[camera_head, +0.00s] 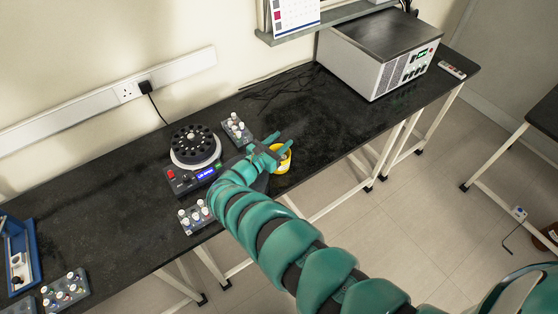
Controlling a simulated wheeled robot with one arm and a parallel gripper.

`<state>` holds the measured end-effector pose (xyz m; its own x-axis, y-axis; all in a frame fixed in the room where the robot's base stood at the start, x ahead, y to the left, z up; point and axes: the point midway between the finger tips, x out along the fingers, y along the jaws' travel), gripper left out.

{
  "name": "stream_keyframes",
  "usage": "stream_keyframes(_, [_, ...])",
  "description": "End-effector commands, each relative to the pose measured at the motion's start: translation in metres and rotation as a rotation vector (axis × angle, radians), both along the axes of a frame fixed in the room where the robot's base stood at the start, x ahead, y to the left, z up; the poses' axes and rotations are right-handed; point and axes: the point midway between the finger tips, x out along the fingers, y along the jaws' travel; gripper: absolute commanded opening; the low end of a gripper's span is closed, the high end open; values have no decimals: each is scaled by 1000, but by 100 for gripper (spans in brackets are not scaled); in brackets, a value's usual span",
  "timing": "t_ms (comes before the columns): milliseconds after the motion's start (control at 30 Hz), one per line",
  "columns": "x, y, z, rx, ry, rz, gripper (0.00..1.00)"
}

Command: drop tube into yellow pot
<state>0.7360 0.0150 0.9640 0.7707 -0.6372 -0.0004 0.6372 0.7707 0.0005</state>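The yellow pot (283,166) stands on the black bench near its front edge, partly covered by my gripper. My gripper (283,141) is over the pot's back left side, with its two fingers spread apart. I see no tube between the fingers. Small tubes with pale caps stand in a grey rack (237,131) behind the gripper and in another rack (195,216) at the front edge, left of my arm. The inside of the pot is mostly hidden, and I cannot tell whether a tube is in it.
A round black rotor device (195,147) stands left of my gripper. A large grey box instrument (378,52) stands at the back right. Another tube rack (65,291) and a blue-framed device (18,254) are at the far left. The bench (335,125) is clear right of the pot.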

Motion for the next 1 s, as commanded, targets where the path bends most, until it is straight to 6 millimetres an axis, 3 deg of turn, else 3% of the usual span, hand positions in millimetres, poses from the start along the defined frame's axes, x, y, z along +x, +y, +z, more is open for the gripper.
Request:
stream_keyframes(267, [-4,4,-2,-1,3,1,40])
stream_keyframes(467, [-21,19,0,-1,-1,0,40])
stream_keyframes(1000, [-107,90,-3,-1,-2,2,40])
